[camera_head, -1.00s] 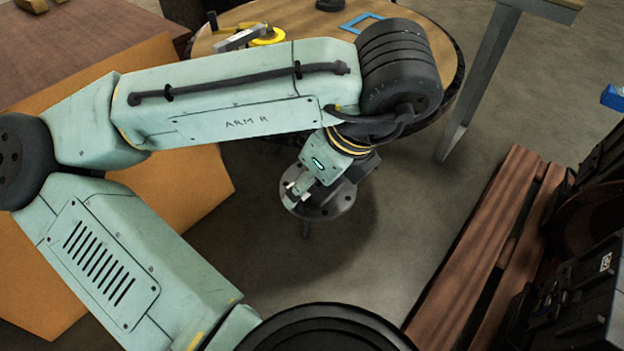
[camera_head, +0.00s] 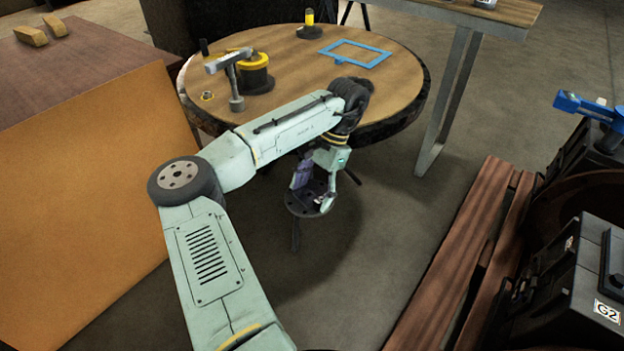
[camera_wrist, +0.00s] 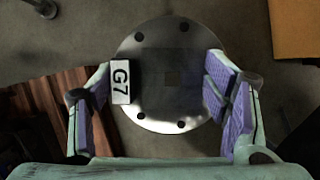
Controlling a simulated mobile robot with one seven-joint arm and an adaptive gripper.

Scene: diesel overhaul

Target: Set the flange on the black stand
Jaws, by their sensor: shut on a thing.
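The flange (camera_head: 301,205) is a dark round metal plate with bolt holes and a stem pointing down. In the wrist view it is a grey disc (camera_wrist: 165,118) with a white G7 label. My gripper (camera_head: 318,186) is shut on it; its purple-padded fingers (camera_wrist: 158,100) stand at either side. It hangs over bare floor in front of the round table. No black stand can be named for certain: on the table are a black base with a yellow post (camera_head: 310,27) and a black cylinder with a yellow ring (camera_head: 252,72).
The round wooden table (camera_head: 290,105) also holds a grey T-shaped tool (camera_head: 232,80) and a blue frame (camera_head: 357,53). A large orange-sided box (camera_head: 80,200) stands left. A slatted wooden pallet (camera_head: 470,230) with black cases (camera_head: 575,285) lies right. Floor between them is clear.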

